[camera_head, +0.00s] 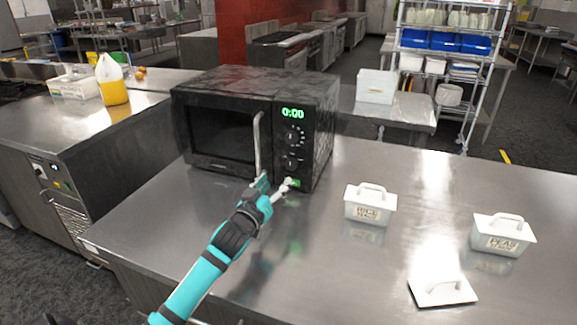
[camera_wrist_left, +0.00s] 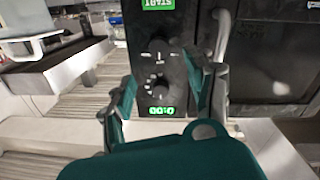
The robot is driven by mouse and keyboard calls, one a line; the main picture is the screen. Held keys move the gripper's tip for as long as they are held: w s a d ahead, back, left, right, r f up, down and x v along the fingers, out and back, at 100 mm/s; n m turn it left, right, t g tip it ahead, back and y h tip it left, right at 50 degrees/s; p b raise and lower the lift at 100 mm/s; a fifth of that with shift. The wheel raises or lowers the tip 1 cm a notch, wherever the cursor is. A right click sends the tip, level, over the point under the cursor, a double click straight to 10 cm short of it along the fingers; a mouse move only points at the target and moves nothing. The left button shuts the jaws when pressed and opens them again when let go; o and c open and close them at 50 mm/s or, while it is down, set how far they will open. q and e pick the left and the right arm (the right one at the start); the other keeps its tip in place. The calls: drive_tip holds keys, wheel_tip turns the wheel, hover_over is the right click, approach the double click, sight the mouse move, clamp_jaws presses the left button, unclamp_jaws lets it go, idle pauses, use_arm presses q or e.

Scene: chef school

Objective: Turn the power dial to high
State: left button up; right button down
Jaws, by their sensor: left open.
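A black microwave (camera_head: 222,133) stands on the steel counter, door closed, with a green 0:00 display (camera_head: 292,113) on its right panel. Two round black dials sit below the display: an upper dial (camera_head: 294,137) and a lower dial (camera_head: 291,162). Their labels are too small to tell which is the power dial. My left gripper (camera_head: 276,182) is open and empty in front of the panel's lower part. In the left wrist view the panel appears upside down, and the open fingers (camera_wrist_left: 161,76) flank the dial area, with no contact visible. My right gripper is out of view.
The door handle (camera_head: 257,145) stands out just left of the panel, close to my left gripper. White lidded containers (camera_head: 369,206) (camera_head: 502,236) and a loose lid (camera_head: 441,291) lie to the right. The counter's front middle is clear.

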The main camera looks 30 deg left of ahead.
sight(290, 165)
use_arm(q)
drive_tip(key=w, duration=0.3)
drive_tip(key=w+a, duration=0.1)
drive_tip(key=w, duration=0.4)
drive_tip(key=shift+w+a+p, duration=0.3)
drive_tip(key=shift+w+a, duration=0.05)
drive_tip(key=shift+w, duration=0.35)
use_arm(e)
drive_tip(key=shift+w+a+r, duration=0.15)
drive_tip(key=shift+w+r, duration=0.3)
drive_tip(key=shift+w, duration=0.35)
use_arm(q)
drive_tip(key=c, duration=1.1)
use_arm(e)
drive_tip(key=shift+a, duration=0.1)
